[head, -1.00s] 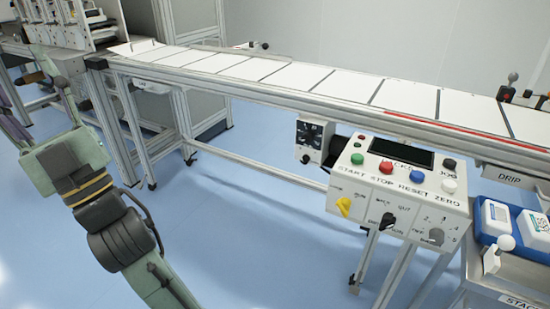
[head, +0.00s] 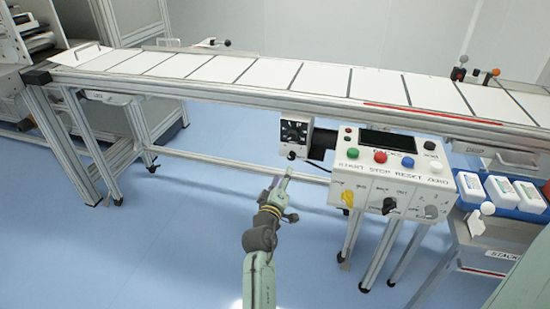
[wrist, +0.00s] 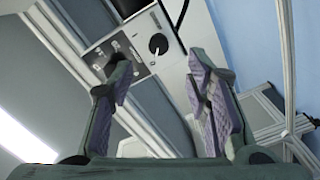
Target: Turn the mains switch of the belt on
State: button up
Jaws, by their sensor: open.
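A small light box with a black round knob (head: 293,134) hangs under the belt, left of the larger control panel. I cannot read which switch is the mains. My gripper (head: 283,182) is just below the box in the head view; the wrist view shows it (wrist: 160,75) open and empty, with the knob between the fingertips and apart from them. The belt (head: 265,72) carries white panels divided by dark strips.
The control panel (head: 392,172) with coloured buttons, a yellow switch and dark knobs stands close right of my gripper. A blue tray (head: 470,197) with white bottles is further right. Belt frame legs stand left; the blue floor is clear.

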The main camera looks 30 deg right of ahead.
aim_at(291, 158)
jog(key=x, duration=1)
jog(key=shift+w+r, duration=0.1)
jog(key=shift+r, duration=0.05)
jog(key=shift+c, duration=0.3)
grip_shut()
